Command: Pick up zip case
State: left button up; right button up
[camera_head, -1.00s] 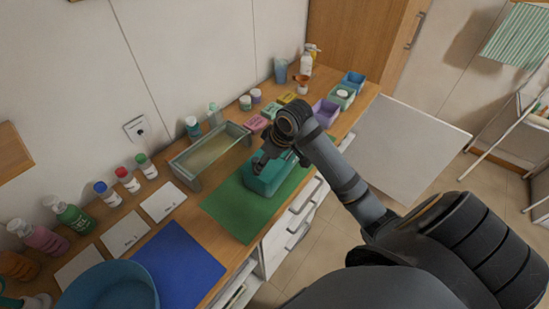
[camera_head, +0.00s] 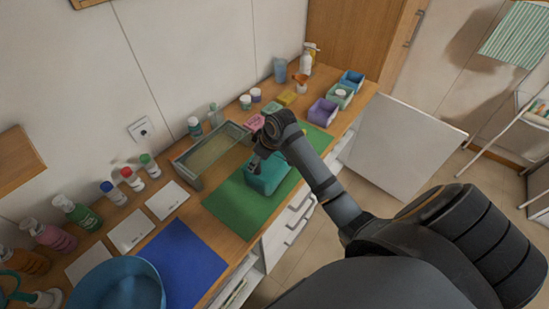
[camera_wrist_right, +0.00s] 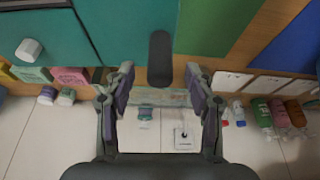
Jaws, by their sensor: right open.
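The teal zip case (camera_head: 270,180) sits on the green mat (camera_head: 235,208) on the wooden counter. My right gripper (camera_head: 257,163) is over the case's left, wall-side part, and my wrist hides some of it. In the right wrist view the case (camera_wrist_right: 130,28) fills the upper middle, with a dark rounded strip beside its edge. My right gripper (camera_wrist_right: 160,72) is open there, its two fingers spread with nothing held between them. I cannot tell whether the fingers touch the case. My left gripper is in neither view.
A glass tray (camera_head: 190,175) stands close behind the case. Purple (camera_head: 322,112) and blue bins stand to the right. Small jars and bottles line the wall. A blue mat (camera_head: 185,262) and blue bowl (camera_head: 115,290) lie to the left.

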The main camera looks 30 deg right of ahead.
jog(key=shift+x, duration=0.95)
jog(key=shift+w, duration=0.1)
grip_shut()
jog(key=shift+r, duration=0.1)
